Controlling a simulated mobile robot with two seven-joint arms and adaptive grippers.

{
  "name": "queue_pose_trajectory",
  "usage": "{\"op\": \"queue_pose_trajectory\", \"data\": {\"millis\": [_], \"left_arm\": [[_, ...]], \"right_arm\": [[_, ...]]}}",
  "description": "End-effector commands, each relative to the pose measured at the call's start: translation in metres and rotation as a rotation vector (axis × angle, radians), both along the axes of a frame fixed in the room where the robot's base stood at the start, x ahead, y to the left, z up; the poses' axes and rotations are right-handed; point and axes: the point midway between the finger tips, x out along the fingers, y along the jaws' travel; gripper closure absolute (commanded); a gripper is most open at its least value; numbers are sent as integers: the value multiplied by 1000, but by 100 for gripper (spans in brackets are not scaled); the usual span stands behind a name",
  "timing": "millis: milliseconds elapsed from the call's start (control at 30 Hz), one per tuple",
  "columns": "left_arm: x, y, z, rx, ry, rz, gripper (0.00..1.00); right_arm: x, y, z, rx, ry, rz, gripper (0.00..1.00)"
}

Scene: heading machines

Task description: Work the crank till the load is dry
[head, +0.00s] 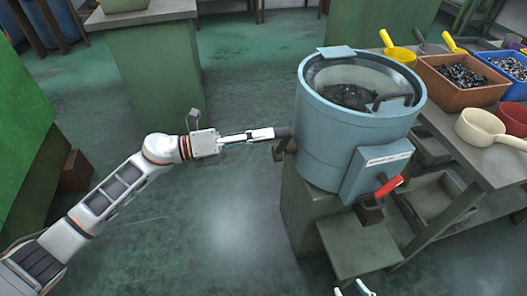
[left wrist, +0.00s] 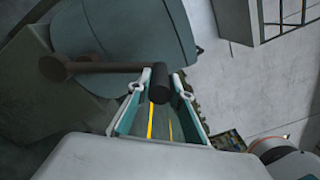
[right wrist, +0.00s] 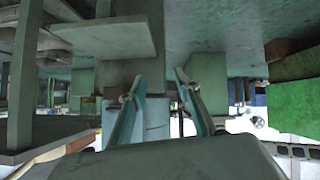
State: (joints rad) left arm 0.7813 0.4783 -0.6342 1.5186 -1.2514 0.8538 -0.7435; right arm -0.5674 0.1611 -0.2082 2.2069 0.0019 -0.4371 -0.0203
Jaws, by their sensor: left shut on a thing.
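A blue-grey drum machine (head: 325,140) stands on a green pedestal; it also fills the upper left of the left wrist view (left wrist: 125,30). A dark load (head: 348,96) shows through its top opening. A crank (head: 284,143) with a dark grip sticks out on the drum's left side. In the left wrist view the crank arm (left wrist: 105,67) runs from its hub to a black grip (left wrist: 158,86). My left gripper (head: 272,133) is shut on that grip. My right gripper (right wrist: 156,88) is open and empty, its fingertips just showing at the head view's bottom edge.
A red-handled lever (head: 388,187) sits on the drum's front box. A bench (head: 480,160) at right holds an orange bin (head: 460,92), a blue bin, scoops and a cream pan (head: 482,127). The floor (head: 230,215) left of the machine is clear.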

Motion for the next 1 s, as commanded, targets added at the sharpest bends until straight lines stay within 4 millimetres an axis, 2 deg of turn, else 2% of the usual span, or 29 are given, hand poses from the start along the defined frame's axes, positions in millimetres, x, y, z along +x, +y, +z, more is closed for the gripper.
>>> {"op": "queue_pose_trajectory", "data": {"millis": [33, 500, 1000], "left_arm": [[8, 3, 11, -14, 31, 2, 100], [53, 17, 18, -114, 338, 0, 100], [64, 20, 18, -138, 414, -2, 100]], "right_arm": [[1, 0, 3, -1, -4, -1, 68], [-1, -1, 0, -1, 2, -3, 68], [-2, -1, -1, -2, 4, -3, 68]]}}
